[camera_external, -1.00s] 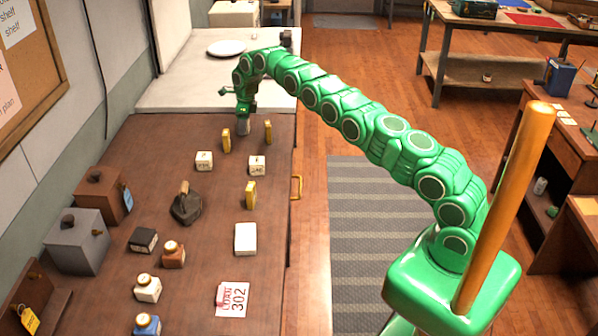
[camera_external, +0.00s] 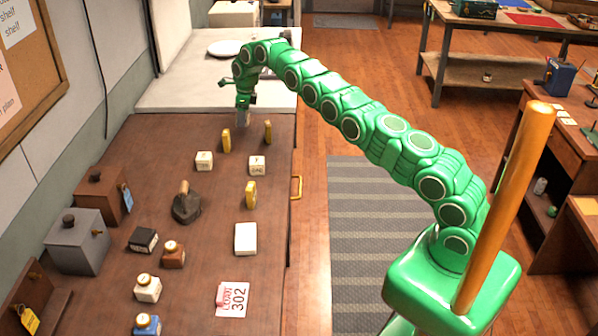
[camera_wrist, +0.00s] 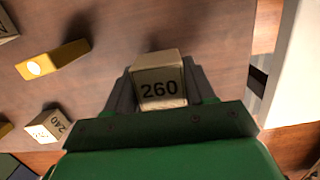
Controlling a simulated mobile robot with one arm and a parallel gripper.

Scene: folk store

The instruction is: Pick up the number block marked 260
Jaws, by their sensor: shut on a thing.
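The number block marked 260 (camera_wrist: 159,88) is a cream block with dark digits, seen in the middle of the wrist view. My gripper (camera_wrist: 160,80) has one grey finger on each side of it and is shut on it. In the external view my gripper (camera_external: 243,118) points down over the far end of the brown table. The block cannot be made out there. Whether it touches the table is hard to tell.
Two cream number blocks (camera_external: 204,160) (camera_external: 257,165) and several yellow pieces (camera_external: 226,140) stand near my gripper on the brown table (camera_external: 200,260). A dark weight-like object (camera_external: 186,204) stands further forward. A pale counter (camera_external: 190,88) adjoins the far end.

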